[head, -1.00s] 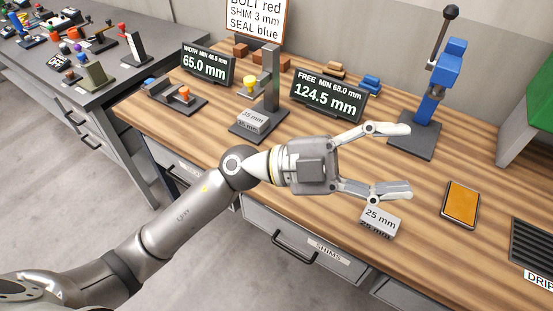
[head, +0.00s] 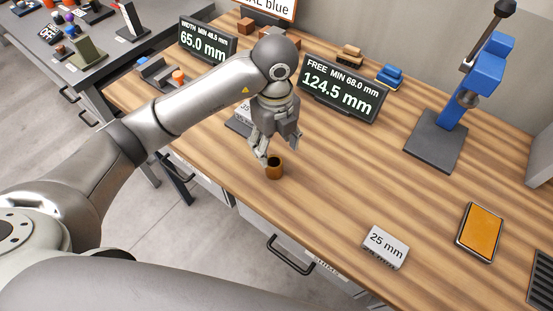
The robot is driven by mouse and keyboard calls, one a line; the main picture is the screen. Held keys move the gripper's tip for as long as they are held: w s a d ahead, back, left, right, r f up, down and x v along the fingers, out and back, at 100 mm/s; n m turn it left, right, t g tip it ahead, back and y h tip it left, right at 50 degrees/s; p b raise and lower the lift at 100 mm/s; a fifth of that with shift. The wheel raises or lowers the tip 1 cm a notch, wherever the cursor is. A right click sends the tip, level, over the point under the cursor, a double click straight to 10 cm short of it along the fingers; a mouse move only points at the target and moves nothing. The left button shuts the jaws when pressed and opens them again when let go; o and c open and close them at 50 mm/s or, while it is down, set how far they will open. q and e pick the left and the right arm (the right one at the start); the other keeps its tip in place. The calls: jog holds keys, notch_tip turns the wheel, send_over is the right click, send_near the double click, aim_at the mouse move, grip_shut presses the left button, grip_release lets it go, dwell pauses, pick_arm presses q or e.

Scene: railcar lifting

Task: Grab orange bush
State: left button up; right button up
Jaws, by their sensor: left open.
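A small orange-brown bush (head: 275,170), a short upright cylinder with a dark opening on top, stands on the wooden bench near its front edge. My left gripper (head: 277,152) points down just above and behind the bush in the head view. Its fingers are apart, and one fingertip is close to the bush's upper left rim. I cannot tell whether it touches. Nothing shows held between the fingers. My right gripper is not in view.
A 25 mm block (head: 385,246) and an orange-topped tray (head: 479,231) lie to the right on the bench (head: 340,185). A blue press (head: 450,100) and a 124.5 mm display (head: 343,93) stand behind. My left arm hides part of a gauge stand. The bench's middle right is clear.

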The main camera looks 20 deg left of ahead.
aim_at(274, 161)
pick_arm(q)
jog(key=f, duration=0.3)
jog(key=shift+s+f, duration=0.15)
jog(key=shift+s, duration=0.15)
jog(key=shift+w+f, duration=0.15)
jog(key=shift+f, duration=0.15)
notch_tip(274, 161, down, 4)
jog(key=shift+a+f+p, duration=0.1)
jog(key=shift+a+p, duration=0.05)
jog(key=shift+p, duration=0.9)
jog(key=shift+w+f, duration=0.1)
jog(key=shift+f, duration=0.3)
jog(key=shift+c, duration=0.4)
jog(key=c, duration=1.2)
jog(key=shift+c, duration=0.3)
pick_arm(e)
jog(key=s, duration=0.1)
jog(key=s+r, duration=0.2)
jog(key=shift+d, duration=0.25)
